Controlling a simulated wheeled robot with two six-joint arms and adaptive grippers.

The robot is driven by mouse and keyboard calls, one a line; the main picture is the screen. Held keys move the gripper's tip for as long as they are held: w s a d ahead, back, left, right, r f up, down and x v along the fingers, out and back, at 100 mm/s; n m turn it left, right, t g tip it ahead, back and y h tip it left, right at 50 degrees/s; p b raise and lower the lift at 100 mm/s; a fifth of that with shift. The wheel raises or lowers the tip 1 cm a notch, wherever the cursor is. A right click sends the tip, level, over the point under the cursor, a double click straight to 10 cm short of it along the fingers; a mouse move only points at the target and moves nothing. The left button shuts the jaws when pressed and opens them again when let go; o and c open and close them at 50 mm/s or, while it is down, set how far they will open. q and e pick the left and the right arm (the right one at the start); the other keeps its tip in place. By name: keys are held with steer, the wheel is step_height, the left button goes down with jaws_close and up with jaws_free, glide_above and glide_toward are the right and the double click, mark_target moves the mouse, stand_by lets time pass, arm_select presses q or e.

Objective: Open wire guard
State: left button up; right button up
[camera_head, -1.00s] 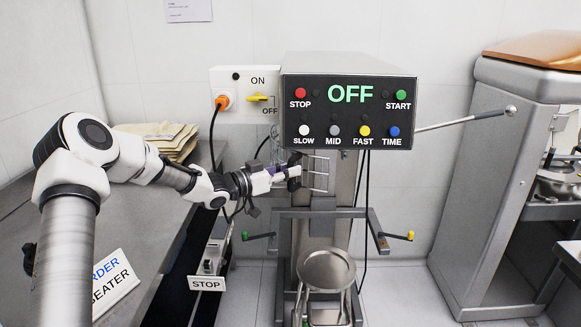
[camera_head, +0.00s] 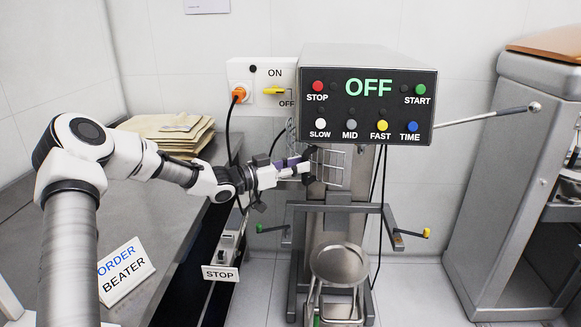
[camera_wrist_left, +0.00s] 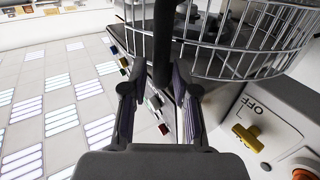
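The wire guard (camera_head: 334,168) is a cage of thin metal bars under the mixer head (camera_head: 368,95). In the left wrist view the guard (camera_wrist_left: 235,50) curves across the top right. My left gripper (camera_head: 308,166) is at the guard's left front side in the head view. In the left wrist view its two fingers (camera_wrist_left: 160,92) stand apart, with a dark upright bar (camera_wrist_left: 163,45) between or just beyond them. I cannot tell whether they touch the bar. My right gripper is not in view. The mixer display reads OFF.
A switch box (camera_head: 262,84) with a yellow knob is on the wall at left. A grey counter (camera_head: 60,215) with a sign (camera_head: 125,272) is on the left. A round metal plate (camera_head: 340,264) stands below the guard. A grey machine (camera_head: 500,190) is at right.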

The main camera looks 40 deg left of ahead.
arm_select(q)
steer(key=v, duration=0.4)
steer(key=shift+s, duration=0.15)
